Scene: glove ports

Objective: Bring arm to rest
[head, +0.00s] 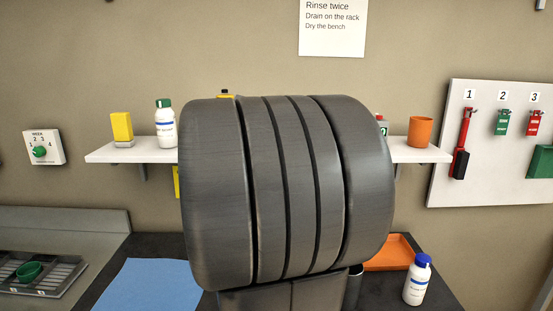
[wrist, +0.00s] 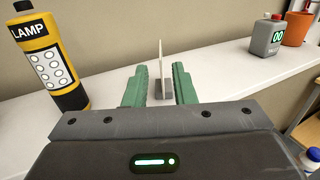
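My gripper (wrist: 159,70) shows in the wrist view with two green fingers held apart, so it is open. It is over the white shelf. A thin pale upright plate on a grey foot (wrist: 160,68) stands in line with the gap between the fingers. I see space on both sides of it, and nothing is gripped. In the head view my own dark ribbed arm fills the middle and hides my gripper and the middle of the shelf.
A blue-capped bottle (head: 417,282), an orange tray (head: 390,252) and a blue mat (head: 150,287) are on the bench.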

